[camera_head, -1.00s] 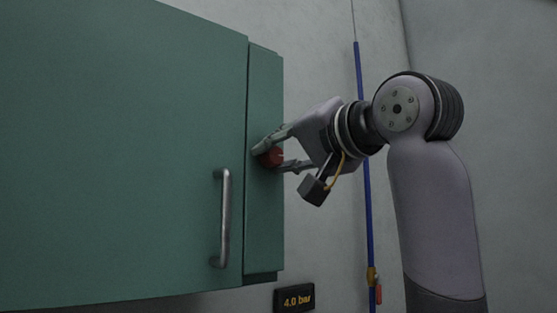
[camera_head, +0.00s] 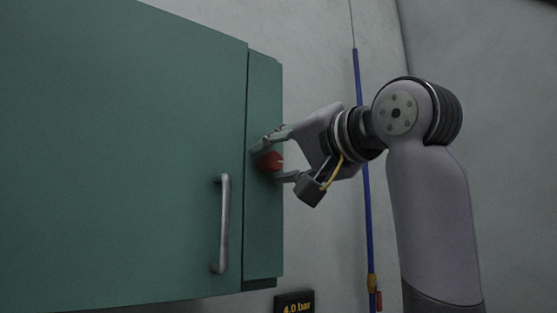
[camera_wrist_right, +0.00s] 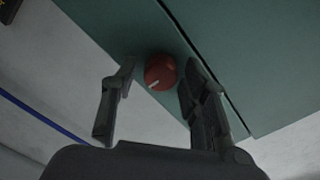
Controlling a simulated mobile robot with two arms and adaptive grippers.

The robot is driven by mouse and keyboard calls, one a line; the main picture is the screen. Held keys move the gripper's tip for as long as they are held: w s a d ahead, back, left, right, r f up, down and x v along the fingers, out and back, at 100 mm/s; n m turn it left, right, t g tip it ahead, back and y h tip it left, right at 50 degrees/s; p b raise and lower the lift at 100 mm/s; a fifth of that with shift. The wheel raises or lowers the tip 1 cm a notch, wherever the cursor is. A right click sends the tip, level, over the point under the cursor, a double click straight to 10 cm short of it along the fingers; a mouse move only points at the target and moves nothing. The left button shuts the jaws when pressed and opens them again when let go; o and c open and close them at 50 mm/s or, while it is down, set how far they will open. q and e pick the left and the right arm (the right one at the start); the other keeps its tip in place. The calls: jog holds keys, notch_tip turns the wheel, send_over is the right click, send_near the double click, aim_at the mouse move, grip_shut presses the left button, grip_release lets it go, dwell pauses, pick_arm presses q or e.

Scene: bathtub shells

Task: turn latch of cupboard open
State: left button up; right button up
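The green cupboard (camera_head: 120,150) fills the left of the head view, with an upright metal handle (camera_head: 222,224) near its door's right edge. The latch is a red round knob (camera_head: 268,162) on the narrow green side panel (camera_head: 264,220). The right wrist view shows the knob (camera_wrist_right: 160,72) with a white pointer mark. My right gripper (camera_head: 270,160) is open, one finger above the knob and one below. In the wrist view its fingers (camera_wrist_right: 158,95) stand on either side of the knob, with a gap on the left finger's side. My left gripper is not in view.
A display reading 4.0 bar (camera_head: 295,303) is below the cupboard. The wall area right of my arm is clear.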

jog(key=shift+o, duration=0.4)
jog(key=v, duration=1.2)
